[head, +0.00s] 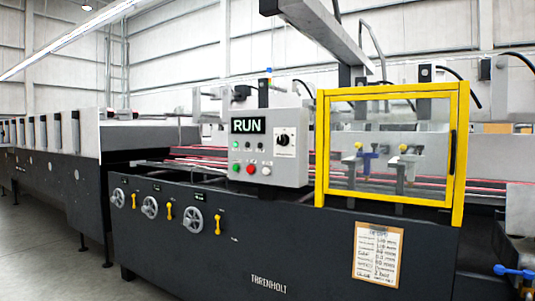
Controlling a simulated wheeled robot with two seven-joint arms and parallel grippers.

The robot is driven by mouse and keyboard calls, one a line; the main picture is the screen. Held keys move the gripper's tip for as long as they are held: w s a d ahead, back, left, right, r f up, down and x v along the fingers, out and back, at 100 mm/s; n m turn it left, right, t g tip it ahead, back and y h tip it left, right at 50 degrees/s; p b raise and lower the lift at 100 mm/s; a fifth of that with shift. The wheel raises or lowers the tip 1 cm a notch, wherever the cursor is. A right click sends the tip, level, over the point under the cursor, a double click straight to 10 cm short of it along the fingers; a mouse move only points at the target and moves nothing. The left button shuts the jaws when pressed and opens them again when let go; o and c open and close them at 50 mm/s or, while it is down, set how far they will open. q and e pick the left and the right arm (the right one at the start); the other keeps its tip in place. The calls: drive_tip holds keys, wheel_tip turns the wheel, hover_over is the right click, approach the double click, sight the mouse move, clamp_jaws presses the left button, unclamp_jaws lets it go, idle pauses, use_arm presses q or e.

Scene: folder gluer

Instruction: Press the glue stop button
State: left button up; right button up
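A grey control box (297,172) stands on the machine in the middle of the head view. Below the display is a row of small lights or buttons. Under that row are a green button (236,168), a red button (250,169) and a white button (265,170). A black rotary switch (285,140) sits at the right of the box. The labels are too small to read, so I cannot tell which button is marked glue stop. Neither of my grippers is in the head view.
The dark machine body (270,250) carries several handwheels (150,207) and yellow levers (134,200). A yellow-framed clear guard (390,145) stands shut right of the box. A clipboard (378,253) hangs below it. A blue-handled valve (515,272) is at lower right. Floor (40,250) is clear at left.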

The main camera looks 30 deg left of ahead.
use_arm(q)
clamp_jaws()
idle(1.4)
